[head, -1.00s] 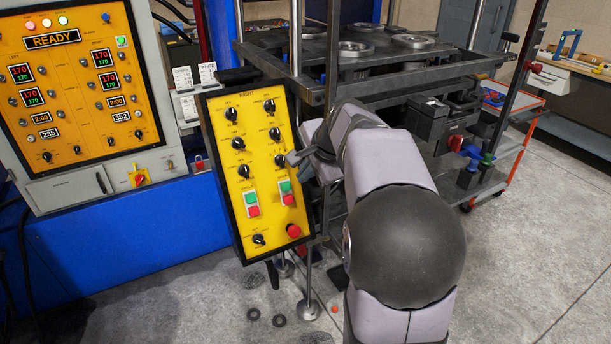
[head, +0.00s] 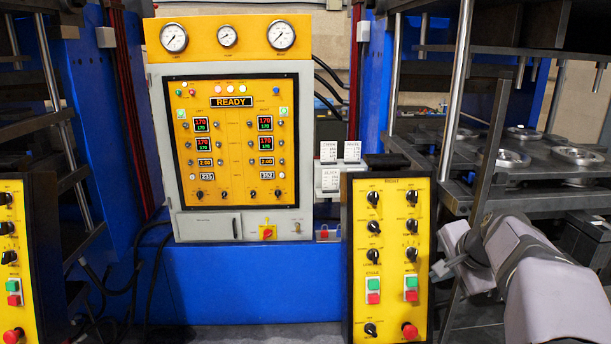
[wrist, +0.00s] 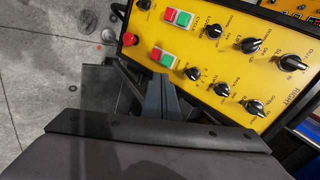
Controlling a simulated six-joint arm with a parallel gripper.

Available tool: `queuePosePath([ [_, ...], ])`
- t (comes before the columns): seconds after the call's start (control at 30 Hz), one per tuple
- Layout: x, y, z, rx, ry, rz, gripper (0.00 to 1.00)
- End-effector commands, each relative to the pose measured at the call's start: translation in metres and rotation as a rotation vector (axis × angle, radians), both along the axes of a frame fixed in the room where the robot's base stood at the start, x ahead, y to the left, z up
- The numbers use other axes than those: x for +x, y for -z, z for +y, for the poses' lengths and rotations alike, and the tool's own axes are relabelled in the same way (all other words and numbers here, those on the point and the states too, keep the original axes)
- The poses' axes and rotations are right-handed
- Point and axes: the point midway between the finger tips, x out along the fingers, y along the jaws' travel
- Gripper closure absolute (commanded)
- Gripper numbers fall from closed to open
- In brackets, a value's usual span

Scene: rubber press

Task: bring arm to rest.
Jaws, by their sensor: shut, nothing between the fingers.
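My gripper (wrist: 160,98) is shut and empty in the wrist view, with its narrow grey fingers together near the edge of the yellow right control panel (wrist: 222,50). In the head view my gripper (head: 443,267) is small, at the right side of the same panel (head: 391,235), close to its lower half. Whether the fingertips touch the panel cannot be told. The panel carries black knobs, green and red buttons and a red stop button (head: 410,331).
A grey cabinet (head: 158,130) with an orange READY panel (head: 229,140) stands at the centre. Another yellow panel (head: 12,260) is at the left. The press platen (head: 560,195) with metal rings is behind my arm. Bare floor (wrist: 40,75) shows left in the wrist view.

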Motion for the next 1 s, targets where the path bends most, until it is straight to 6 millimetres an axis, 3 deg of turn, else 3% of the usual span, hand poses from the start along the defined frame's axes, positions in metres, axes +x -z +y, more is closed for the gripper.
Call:
queuePosePath([
  [0.07,-0.003,0.004,-0.004,-0.085,-0.09,0.014,1.0],
  [0.13,-0.014,0.024,-0.005,-0.162,-0.191,0.065,1.0],
  [0.33,-0.088,0.115,0.008,-0.303,-0.522,0.297,1.0],
  [0.5,-0.169,0.176,0.055,-0.337,-0.826,0.47,1.0],
  [0.6,-0.213,0.2,0.087,-0.333,-0.963,0.546,1.0],
  [0.7,-0.252,0.215,0.118,-0.335,-1.089,0.597,1.0],
  [0.77,-0.264,0.218,0.133,-0.343,-1.149,0.604,1.0],
  [1.0,-0.257,0.209,0.166,-0.418,-1.281,0.553,1.0],
])
